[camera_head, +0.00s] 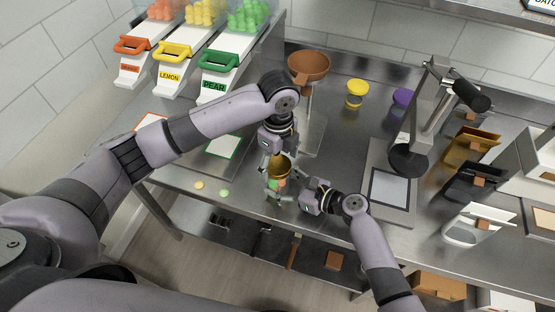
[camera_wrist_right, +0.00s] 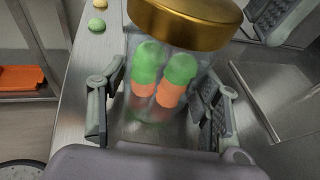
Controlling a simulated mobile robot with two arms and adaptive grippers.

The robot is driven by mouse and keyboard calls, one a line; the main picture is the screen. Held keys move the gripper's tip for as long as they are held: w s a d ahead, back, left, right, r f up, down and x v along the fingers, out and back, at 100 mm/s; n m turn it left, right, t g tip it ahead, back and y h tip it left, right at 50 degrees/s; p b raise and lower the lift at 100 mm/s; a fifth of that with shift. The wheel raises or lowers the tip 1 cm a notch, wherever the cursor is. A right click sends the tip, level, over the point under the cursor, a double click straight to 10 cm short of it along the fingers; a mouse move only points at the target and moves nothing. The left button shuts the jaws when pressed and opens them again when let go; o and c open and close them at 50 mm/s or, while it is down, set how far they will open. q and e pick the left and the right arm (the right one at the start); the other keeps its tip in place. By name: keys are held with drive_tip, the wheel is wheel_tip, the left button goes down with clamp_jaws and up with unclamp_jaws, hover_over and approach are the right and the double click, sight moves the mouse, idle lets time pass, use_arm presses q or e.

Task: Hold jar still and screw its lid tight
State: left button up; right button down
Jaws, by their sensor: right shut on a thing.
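The clear jar (camera_wrist_right: 160,100) holds green and orange gummies. It is at the front edge of the steel counter in the head view. Its gold lid (camera_head: 280,166) sits on the jar's top, and the lid's side shows in the right wrist view (camera_wrist_right: 185,20). I cannot tell how tight it is. My right gripper (camera_wrist_right: 160,108) has a finger on each side of the jar's body and is shut on it. My left gripper (camera_head: 271,160) is right at the lid from above. Its finger pads are partly hidden, so its grip on the lid is unclear.
Loose gummies (camera_head: 224,193) lie left of the jar. Behind are bins labelled LEMON and PEAR (camera_head: 214,86), a copper funnel (camera_head: 309,64) and a yellow-lidded jar (camera_head: 356,93). The counter's front edge is close.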

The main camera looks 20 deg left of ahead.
sight(278, 164)
idle(0.3)
use_arm(q)
wheel_tip(278, 164, up, 12)
idle(0.5)
use_arm(e)
drive_tip(key=c, duration=1.3)
unclamp_jaws()
drive_tip(key=o, duration=0.9)
drive_tip(key=shift+c, duration=0.2)
drive_tip(key=shift+o, duration=0.2)
